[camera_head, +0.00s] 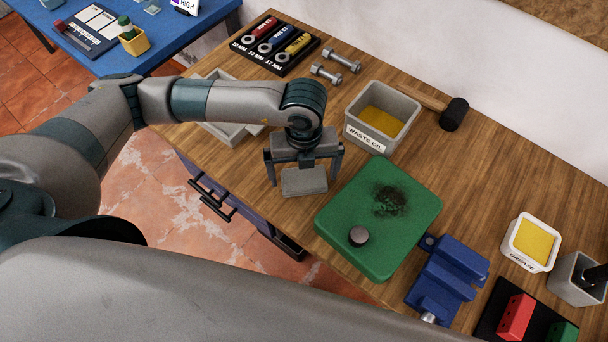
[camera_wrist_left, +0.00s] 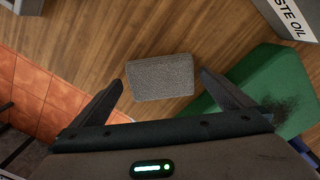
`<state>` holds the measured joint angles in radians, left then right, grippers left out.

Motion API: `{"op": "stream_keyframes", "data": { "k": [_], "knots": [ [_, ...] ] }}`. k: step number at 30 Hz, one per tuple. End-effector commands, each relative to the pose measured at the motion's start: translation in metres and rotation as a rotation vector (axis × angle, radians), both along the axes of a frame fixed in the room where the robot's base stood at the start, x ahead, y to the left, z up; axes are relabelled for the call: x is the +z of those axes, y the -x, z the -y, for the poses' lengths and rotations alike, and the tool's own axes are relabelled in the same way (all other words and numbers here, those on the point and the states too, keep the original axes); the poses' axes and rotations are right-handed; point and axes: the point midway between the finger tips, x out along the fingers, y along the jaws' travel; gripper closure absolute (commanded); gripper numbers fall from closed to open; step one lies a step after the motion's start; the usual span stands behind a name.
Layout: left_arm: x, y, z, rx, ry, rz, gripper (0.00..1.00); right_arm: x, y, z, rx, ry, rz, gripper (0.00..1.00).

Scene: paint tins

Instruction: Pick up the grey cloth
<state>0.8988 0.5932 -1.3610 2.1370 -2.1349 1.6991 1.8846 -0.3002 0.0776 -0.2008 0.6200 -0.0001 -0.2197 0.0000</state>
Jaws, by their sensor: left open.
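The grey cloth (camera_head: 304,181) is a small folded rectangular pad lying on the wooden bench, near its front edge and left of the green mat. It also shows in the left wrist view (camera_wrist_left: 161,77), lying flat just beyond the fingertips. My left gripper (camera_head: 307,176) is open above the cloth, with one finger toward each side of it. In the left wrist view the open fingers (camera_wrist_left: 165,82) are empty and the cloth lies between their lines. My right gripper is in neither view.
A green mat (camera_head: 400,235) with a dark smudge and a round dark piece lies right of the cloth. A waste oil bin (camera_head: 375,135) stands behind it. A grey tray (camera_head: 228,132) is partly hidden by my left arm. A blue vise (camera_head: 450,270) sits at right.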

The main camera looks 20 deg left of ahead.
Motion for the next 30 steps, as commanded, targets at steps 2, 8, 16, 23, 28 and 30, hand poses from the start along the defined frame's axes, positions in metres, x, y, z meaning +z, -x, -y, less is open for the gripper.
{"op": "stream_keyframes", "data": {
  "k": [2,8,16,23,28,30],
  "knots": [
    [-0.007,0.000,0.000,-0.001,-0.001,-0.002,0.00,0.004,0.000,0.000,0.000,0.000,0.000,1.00],
    [-0.015,0.000,0.000,-0.001,0.000,0.001,0.00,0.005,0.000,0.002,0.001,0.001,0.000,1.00],
    [-0.015,0.000,0.001,-0.001,0.001,0.000,0.00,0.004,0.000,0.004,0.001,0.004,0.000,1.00],
    [-0.015,0.000,0.001,-0.001,0.001,0.000,0.29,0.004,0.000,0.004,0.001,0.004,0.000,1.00],
    [-0.015,0.000,0.001,-0.001,0.001,0.000,0.41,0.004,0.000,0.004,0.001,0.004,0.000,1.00],
    [-0.015,0.000,0.001,-0.001,0.001,0.000,0.41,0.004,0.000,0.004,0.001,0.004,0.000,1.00]
  ]
}}
